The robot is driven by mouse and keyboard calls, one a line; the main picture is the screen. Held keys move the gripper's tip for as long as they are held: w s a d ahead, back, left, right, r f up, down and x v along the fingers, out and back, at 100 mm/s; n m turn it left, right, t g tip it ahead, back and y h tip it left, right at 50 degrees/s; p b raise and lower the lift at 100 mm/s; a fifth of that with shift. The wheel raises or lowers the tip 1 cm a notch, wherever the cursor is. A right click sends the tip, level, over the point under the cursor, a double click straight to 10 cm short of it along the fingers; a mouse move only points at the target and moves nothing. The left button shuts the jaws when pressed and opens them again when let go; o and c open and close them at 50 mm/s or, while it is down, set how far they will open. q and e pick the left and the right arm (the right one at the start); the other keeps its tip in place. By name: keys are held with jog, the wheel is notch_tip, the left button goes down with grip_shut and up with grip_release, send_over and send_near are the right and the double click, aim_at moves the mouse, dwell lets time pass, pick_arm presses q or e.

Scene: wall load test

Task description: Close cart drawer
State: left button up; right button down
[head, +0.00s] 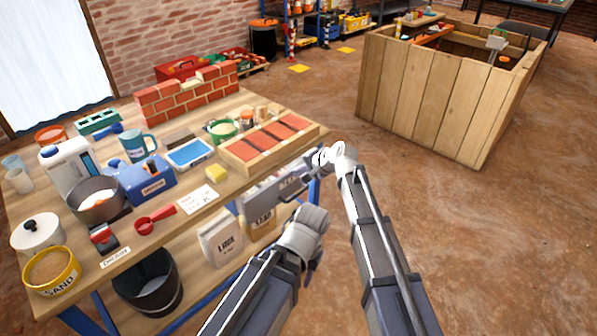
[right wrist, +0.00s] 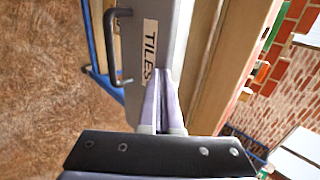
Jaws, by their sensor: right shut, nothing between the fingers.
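The grey drawer (head: 268,190) is under the front right part of the wooden workbench, partly hidden by my arms. In the right wrist view its front (right wrist: 138,90) carries a TILES label (right wrist: 150,45) and a dark bar handle (right wrist: 112,45). How far it stands out is hard to tell. My right gripper (head: 320,158) is by the bench's right front corner, next to the drawer. In the right wrist view its fingers (right wrist: 163,90) are together and empty, close to the front beside the label; contact is unclear. My left wrist is below the drawer; its fingers are hidden.
Bags (head: 220,240) and a black bucket (head: 148,285) stand below. A wooden crate (head: 440,95) is at the back right; the floor between is clear.

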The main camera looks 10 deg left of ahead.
pick_arm(q)
notch_tip(320, 180, up, 6)
jog(key=d+p, duration=0.1)
jog(key=p, duration=0.5)
jog(key=shift+r+p, duration=0.4)
pick_arm(e)
jog(key=s+d+f+v, duration=0.1)
jog(key=v, duration=1.1)
jog(key=shift+d, duration=0.45)
